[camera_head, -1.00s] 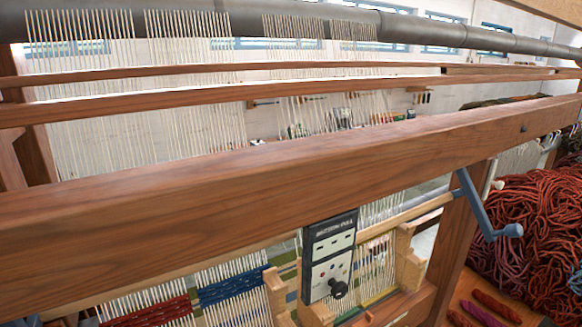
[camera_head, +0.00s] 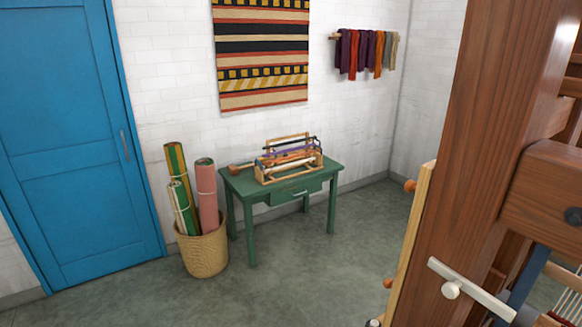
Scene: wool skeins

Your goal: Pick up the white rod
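Neither of my grippers shows in the head view. No loose white rod can be made out for sure. A small wooden table loom (camera_head: 289,158) stands on a green table (camera_head: 240,184), and a whitish bar (camera_head: 291,165) runs across it, too small to tell whether it is a separate rod. A pale lever with a round knob (camera_head: 472,289) is on the large wooden post (camera_head: 455,190) at the right, close to me.
A woven basket (camera_head: 204,254) with several rolled textiles stands left of the green table. A blue door (camera_head: 72,140) is at the left. A striped hanging (camera_head: 261,52) and hung skeins (camera_head: 366,52) are on the white wall. Grey floor (camera_head: 320,275) is open in front of the table.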

